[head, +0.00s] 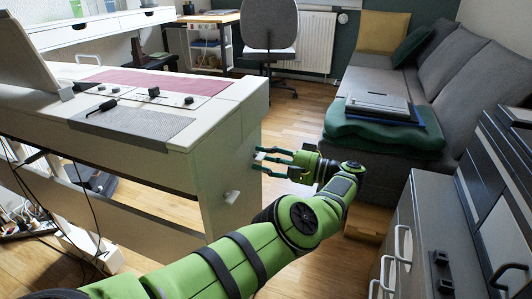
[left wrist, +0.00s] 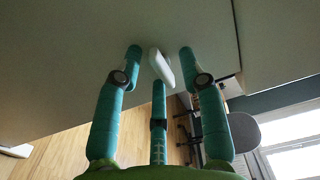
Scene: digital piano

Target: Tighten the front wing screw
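My left gripper (head: 262,161) has its three teal fingers spread and pointing at the piano's end panel (head: 218,178). In the left wrist view, a white wing screw (left wrist: 161,68) stands on the panel between the open fingertips, with visible gaps to the two side fingers. Another white wing screw (head: 232,196) sticks out lower on the same panel, nearer the head camera. A white piece at the left edge of the left wrist view (left wrist: 17,151) may be this one. My right gripper is not in view.
The digital piano (head: 190,90) fills the left side. A grey sofa (head: 420,85) with a green blanket (head: 385,138) stands behind and right of my left arm. Grey drawers (head: 410,240) with white handles stand at the right.

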